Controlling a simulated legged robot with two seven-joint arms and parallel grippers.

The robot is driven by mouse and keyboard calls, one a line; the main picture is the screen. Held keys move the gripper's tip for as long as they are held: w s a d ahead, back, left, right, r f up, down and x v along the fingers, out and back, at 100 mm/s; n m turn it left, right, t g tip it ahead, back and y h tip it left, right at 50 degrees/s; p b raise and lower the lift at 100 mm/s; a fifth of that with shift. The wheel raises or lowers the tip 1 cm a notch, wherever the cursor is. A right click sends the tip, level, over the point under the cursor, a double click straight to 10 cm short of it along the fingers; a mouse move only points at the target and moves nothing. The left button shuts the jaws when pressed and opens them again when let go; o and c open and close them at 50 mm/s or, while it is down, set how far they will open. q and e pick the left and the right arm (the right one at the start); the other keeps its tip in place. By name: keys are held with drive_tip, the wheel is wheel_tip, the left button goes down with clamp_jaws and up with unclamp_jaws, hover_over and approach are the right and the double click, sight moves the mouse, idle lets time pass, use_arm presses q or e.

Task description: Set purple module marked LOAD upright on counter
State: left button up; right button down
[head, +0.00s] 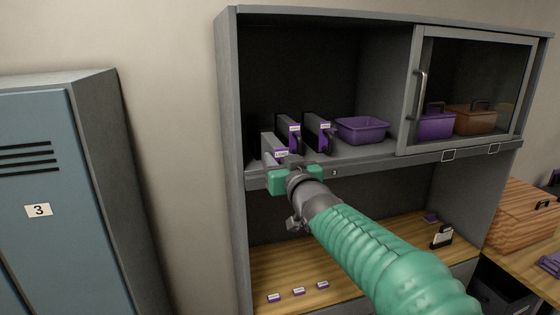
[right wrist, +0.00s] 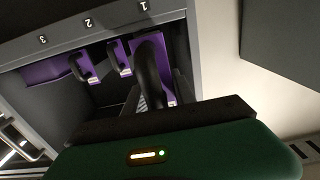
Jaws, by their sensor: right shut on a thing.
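Three purple-and-dark modules stand in a row on the shelf at the left of the cabinet; their label text is too small to read. My right gripper (head: 291,168) is at the shelf's front edge, shut on the leftmost module (head: 270,147). In the right wrist view, this module (right wrist: 171,65) is by the number 1, with its dark handle between the fingers. The middle module (head: 289,133) and the right module (head: 318,132) stand beside it. The wooden counter (head: 375,258) lies below the shelf. My left gripper is not in view.
A purple bin (head: 361,130) stands right of the modules. A sliding glass door (head: 470,85) covers the cabinet's right side. Small purple labelled pieces (head: 299,291) line the counter's front left. A dark labelled object (head: 441,237) stands at right. A blue locker (head: 45,190) is at left.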

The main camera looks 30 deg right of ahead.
drive_tip(key=shift+w, duration=0.1)
drive_tip(key=shift+f, duration=0.15)
drive_tip(key=shift+s+b, duration=0.45)
drive_tip(key=shift+s, duration=0.05)
drive_tip(key=b+v, duration=0.1)
drive_tip(key=v, duration=0.3)
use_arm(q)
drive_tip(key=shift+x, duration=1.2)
use_arm(e)
drive_tip(key=v, duration=0.3)
